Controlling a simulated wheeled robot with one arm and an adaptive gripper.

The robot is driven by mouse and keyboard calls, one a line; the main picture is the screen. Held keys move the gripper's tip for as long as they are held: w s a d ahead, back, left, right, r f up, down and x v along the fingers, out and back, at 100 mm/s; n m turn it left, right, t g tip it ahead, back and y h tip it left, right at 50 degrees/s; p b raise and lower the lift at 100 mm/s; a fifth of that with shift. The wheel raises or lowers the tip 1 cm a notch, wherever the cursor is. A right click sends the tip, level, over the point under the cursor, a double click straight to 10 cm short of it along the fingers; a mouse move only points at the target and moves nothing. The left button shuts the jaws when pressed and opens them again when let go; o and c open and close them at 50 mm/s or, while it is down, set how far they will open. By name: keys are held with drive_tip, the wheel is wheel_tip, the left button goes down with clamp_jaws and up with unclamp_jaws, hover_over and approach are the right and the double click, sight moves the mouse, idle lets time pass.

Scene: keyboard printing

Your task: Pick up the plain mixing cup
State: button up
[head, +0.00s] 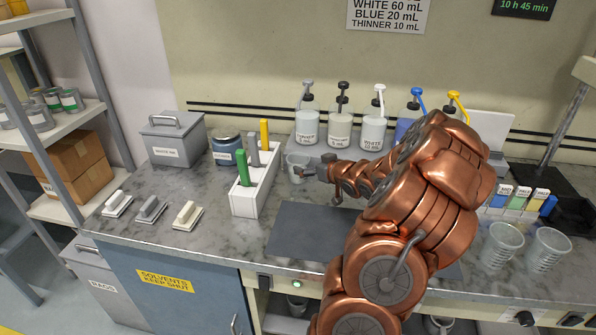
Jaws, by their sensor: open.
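A small pale cup (294,163) without visible markings stands on the counter, just right of the white rack and in front of the pump bottles. My gripper (314,166) is open at the cup's right side, its fingers pointing left towards it. One finger overlaps the cup's right edge in the picture. I cannot tell whether it touches the cup or whether the cup is between the fingers. Two clear cups with marked sides, one (502,246) and another (546,250), stand at the right of the counter.
A white rack (247,203) with green, grey and yellow upright pieces stands close left of the cup. Pump bottles (339,124) line the back behind it. A dark mat (300,236) lies in front. My arm hides much of the counter's middle.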

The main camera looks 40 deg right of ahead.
sight(293, 159)
drive_tip(key=shift+p+x, duration=1.05)
drive_tip(key=shift+x, duration=2.5)
drive_tip(key=shift+a, duration=0.1)
drive_tip(key=shift+c, duration=0.3)
drive_tip(key=c, duration=1.2)
drive_tip(key=shift+r, duration=0.1)
